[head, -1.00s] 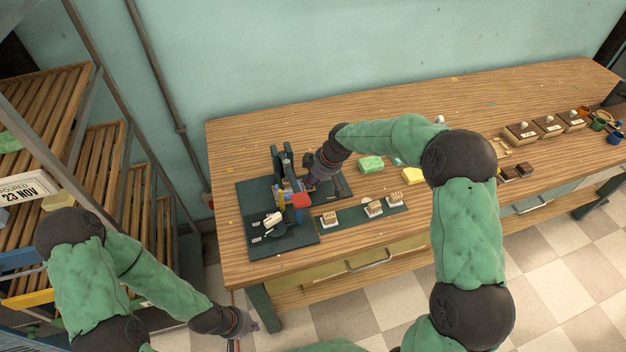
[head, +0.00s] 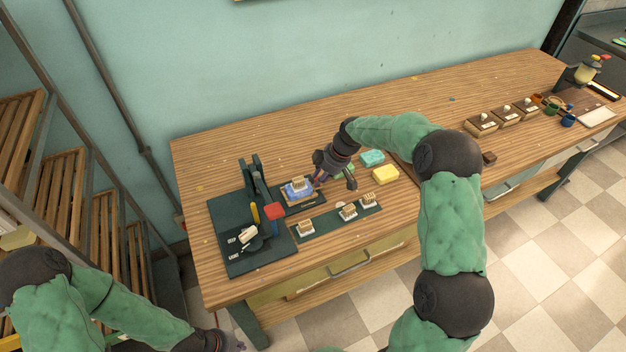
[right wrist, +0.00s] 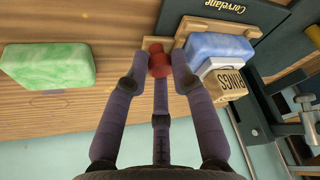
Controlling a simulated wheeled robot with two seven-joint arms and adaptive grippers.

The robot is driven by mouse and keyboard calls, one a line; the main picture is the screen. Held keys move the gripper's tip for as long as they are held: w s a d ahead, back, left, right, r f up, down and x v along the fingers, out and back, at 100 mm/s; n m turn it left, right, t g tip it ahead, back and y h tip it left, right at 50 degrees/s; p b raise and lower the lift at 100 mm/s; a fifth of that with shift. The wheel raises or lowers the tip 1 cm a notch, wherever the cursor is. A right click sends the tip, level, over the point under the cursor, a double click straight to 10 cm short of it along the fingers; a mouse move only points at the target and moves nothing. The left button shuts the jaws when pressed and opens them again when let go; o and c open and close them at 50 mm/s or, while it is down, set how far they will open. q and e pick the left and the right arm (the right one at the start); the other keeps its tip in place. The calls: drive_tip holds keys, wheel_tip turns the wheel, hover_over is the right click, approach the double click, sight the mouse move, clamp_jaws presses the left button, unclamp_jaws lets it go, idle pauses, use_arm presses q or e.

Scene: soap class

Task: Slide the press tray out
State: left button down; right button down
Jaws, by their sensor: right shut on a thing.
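The press tray (head: 301,204) is a small wooden tray on the dark base, out to the right of the press (head: 250,185). It carries a blue soap bar (right wrist: 215,46) with a stamp block (right wrist: 228,80) on top. The tray's wooden edge (right wrist: 228,28) and red knob (right wrist: 159,60) show in the right wrist view. My right gripper (head: 320,176) is at the tray's right end; in the right wrist view its fingers (right wrist: 158,66) are shut on the red knob. My left gripper (head: 232,344) hangs low at the bottom edge, away from the table; its jaws are unclear.
A red-handled lever (head: 274,211) stands at the press front. A dark strip (head: 325,224) with several stamps lies in front. Green (right wrist: 48,64), teal (head: 372,158) and yellow (head: 385,175) soap bars lie to the right. Slatted racks (head: 60,200) stand at left.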

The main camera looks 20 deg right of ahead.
drive_tip(key=shift+d, duration=0.2)
drive_tip(key=c, duration=1.3)
unclamp_jaws()
drive_tip(key=shift+d, duration=0.1)
drive_tip(key=v, duration=1.2)
